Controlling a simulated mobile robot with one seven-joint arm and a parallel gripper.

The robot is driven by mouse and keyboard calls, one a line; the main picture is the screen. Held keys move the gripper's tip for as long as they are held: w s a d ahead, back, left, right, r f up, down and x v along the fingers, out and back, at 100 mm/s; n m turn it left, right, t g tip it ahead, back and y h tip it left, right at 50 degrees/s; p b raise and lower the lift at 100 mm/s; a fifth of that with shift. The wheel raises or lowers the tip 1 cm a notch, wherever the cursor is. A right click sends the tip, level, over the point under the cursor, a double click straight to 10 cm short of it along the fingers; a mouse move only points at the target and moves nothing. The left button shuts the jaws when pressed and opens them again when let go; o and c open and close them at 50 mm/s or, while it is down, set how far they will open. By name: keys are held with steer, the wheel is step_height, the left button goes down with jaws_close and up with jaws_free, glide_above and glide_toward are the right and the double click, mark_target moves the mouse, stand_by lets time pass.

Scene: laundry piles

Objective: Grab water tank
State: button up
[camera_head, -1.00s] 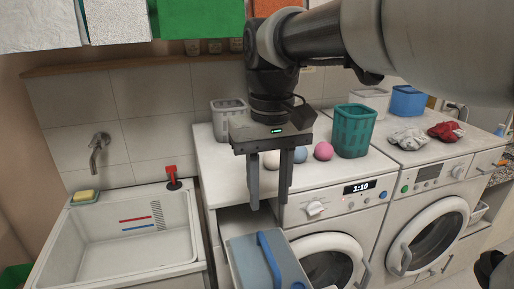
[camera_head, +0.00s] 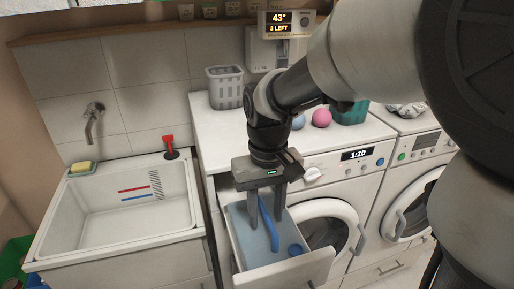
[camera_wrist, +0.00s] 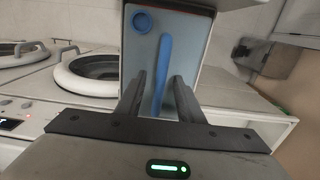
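The water tank (camera_head: 254,236) is a grey-blue box with a blue handle bar and a round blue cap. It sits in an open white drawer (camera_head: 296,270) at the left of the near washing machine. My gripper (camera_head: 264,222) points down over the tank, its two fingers on either side of the blue handle. In the wrist view the tank (camera_wrist: 188,72) fills the middle, and the fingers (camera_wrist: 158,98) stand apart with the handle between them. A gap shows between the fingers and the handle. Whether the fingertips touch the tank's top is unclear.
A white sink (camera_head: 120,210) with a red plug tool (camera_head: 169,146) stands at the left. The washing machine's round door (camera_head: 335,225) is close to the drawer's right. A grey basket (camera_head: 226,90), small balls and a teal basket (camera_head: 352,114) stand on top.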

steer(key=shift+f, duration=0.5)
steer(key=shift+c, duration=0.2)
jaws_close()
steer(key=shift+r, duration=0.15)
stand_by(0.8)
